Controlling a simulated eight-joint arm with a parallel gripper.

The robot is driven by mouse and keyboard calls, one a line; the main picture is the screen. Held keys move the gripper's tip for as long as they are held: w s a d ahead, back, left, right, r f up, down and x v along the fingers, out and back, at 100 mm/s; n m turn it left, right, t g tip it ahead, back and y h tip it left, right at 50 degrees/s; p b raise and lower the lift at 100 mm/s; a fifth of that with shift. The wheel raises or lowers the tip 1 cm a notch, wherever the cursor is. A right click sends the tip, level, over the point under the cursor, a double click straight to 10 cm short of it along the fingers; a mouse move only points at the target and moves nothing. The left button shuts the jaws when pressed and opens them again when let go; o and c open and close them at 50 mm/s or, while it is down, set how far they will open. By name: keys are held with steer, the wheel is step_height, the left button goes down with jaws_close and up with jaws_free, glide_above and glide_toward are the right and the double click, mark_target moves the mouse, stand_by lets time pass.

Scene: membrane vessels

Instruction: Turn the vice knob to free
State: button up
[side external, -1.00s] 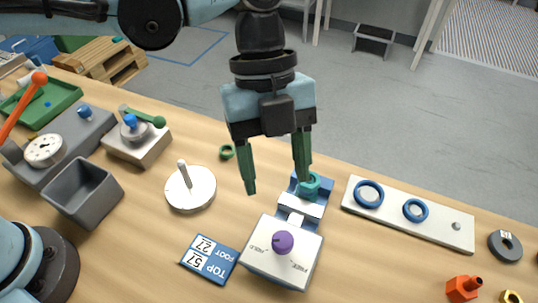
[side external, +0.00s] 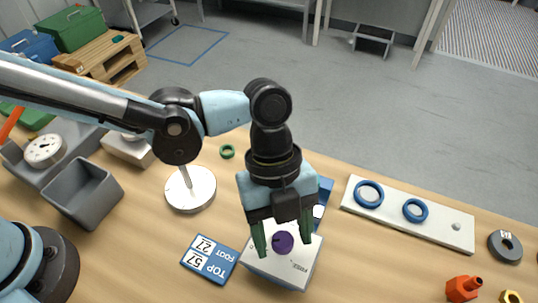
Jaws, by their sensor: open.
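The vice's purple knob (side external: 283,243) sits on a white box-like vice (side external: 278,268) with small lettering on its top. My gripper (side external: 282,247) is over the vice with its green fingers apart, one on each side of the knob in this view. I cannot tell whether the fingers touch the knob or how high they are. The blue and silver jaw end of the vice (side external: 323,195) is mostly hidden behind my gripper. The teal ring seen there earlier is hidden now.
A blue label card (side external: 208,259) lies left of the vice. A white round base with a peg (side external: 190,190) stands farther left, near a grey bin (side external: 83,192). A white board with blue rings (side external: 407,214) lies to the right. An orange fitting (side external: 463,288) lies at front right.

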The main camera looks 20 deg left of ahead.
steer(key=c, duration=1)
steer(key=shift+c, duration=0.2)
